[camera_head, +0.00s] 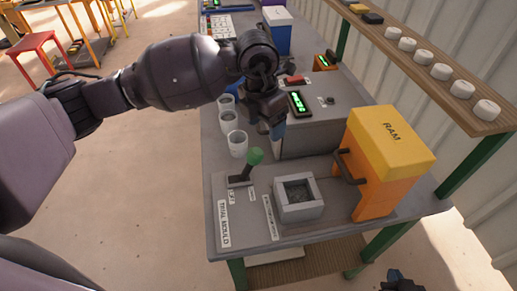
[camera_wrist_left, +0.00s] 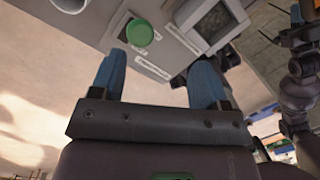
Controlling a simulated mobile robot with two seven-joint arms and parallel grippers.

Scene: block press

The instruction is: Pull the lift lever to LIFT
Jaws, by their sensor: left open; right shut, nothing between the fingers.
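The lift lever (camera_head: 245,168) has a green knob and stands tilted on a grey panel at the near left of the bench. Its green knob (camera_wrist_left: 139,32) shows in the left wrist view, beyond my fingertips and nearer the left finger. My left gripper (camera_head: 277,128) is open and empty, behind the knob and apart from it in the head view. Its blue fingers (camera_wrist_left: 158,80) are spread in the wrist view. The lever's small labels are too small to read surely. My right gripper (camera_head: 399,280) is shut and empty at the bottom edge, off the bench.
A grey square mould (camera_head: 298,197) sits right of the lever, also seen in the wrist view (camera_wrist_left: 213,20). The orange and yellow RAM unit (camera_head: 390,150) with a dark handle stands beside it. Several white cups (camera_head: 237,144) stand behind the lever. A grey box (camera_head: 318,118) lies farther back.

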